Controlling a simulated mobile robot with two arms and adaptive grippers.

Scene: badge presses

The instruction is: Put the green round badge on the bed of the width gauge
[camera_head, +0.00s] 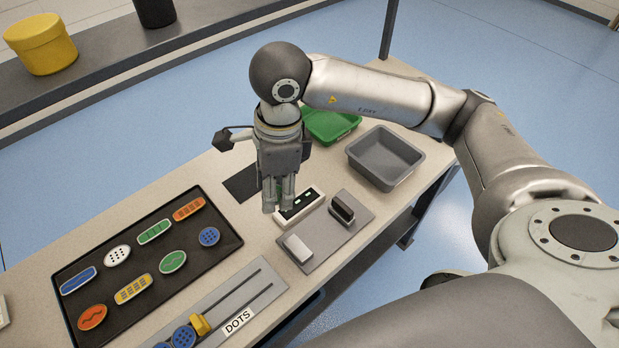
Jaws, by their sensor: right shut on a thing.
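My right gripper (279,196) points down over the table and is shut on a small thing. Another green badge, rounded or oval (172,262), lies on the black tray. My left gripper is not in view.
The black tray (138,309) holds several badges in different colours and shapes. In front is a grey slotted plate labelled DOTS (238,321) with a yellow block and blue badges. A grey bin (385,158) and green tray (331,126) stand at the back right.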

